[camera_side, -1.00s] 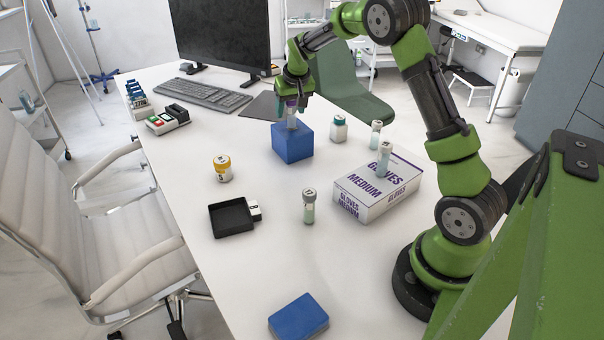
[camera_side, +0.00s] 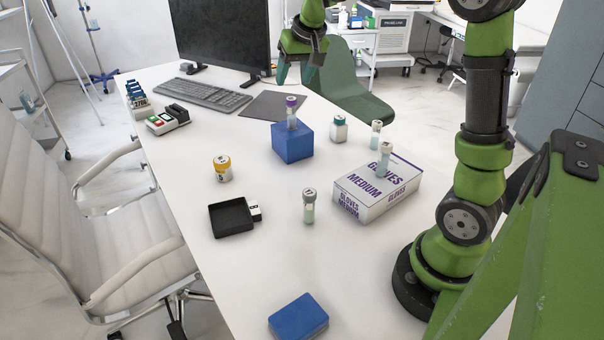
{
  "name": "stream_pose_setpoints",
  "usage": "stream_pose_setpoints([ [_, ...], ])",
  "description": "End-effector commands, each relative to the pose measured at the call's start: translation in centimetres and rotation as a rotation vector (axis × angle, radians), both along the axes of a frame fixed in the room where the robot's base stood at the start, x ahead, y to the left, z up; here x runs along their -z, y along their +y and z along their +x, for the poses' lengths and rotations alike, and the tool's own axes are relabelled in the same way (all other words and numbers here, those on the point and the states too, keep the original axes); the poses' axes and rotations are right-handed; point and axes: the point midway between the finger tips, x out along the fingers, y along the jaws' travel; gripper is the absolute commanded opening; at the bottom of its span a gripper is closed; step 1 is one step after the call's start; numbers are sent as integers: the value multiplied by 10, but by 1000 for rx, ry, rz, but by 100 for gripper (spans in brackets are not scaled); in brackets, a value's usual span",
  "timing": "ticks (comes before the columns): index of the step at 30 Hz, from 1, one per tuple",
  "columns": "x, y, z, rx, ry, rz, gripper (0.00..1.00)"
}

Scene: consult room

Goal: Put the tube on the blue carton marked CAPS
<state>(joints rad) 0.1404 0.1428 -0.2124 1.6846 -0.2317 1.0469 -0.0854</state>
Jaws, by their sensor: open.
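A tube with a purple cap (camera_side: 291,112) stands upright on top of the blue carton (camera_side: 292,145). No CAPS lettering can be made out on the carton's visible faces. My gripper (camera_side: 296,73) is open and empty, raised behind and above the carton, apart from the tube. Other tubes with grey-white caps are in view: one on the table (camera_side: 309,207), one on the glove box (camera_side: 384,158), and one behind that box (camera_side: 375,135).
The white glove box (camera_side: 368,200) stands at the right. A teal-capped bottle (camera_side: 339,128), a yellow-labelled jar (camera_side: 222,168), a black tray (camera_side: 230,217) and a flat blue block (camera_side: 298,317) are on the table. Keyboard (camera_side: 206,94) and monitor (camera_side: 222,38) are at the back. The front middle of the table is clear.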

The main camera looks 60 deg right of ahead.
Motion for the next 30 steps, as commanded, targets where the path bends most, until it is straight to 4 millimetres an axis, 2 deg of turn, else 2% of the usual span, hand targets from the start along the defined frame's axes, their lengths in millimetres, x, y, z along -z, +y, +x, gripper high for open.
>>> stream_pose_setpoints([
  [1, -11, 24, -18, -28, -35, 29, 58],
  [6, -25, 100, -86, -124, -126, 119, 58],
  [9, -21, 134, -126, -175, -168, 154, 58],
  [12, -10, 158, -160, -215, -199, 175, 58],
  [15, 1, 173, -183, -241, -218, 186, 58],
  [18, 8, 180, -195, -254, -228, 191, 58],
  [30, 11, 182, -200, -258, -230, 193, 58],
])
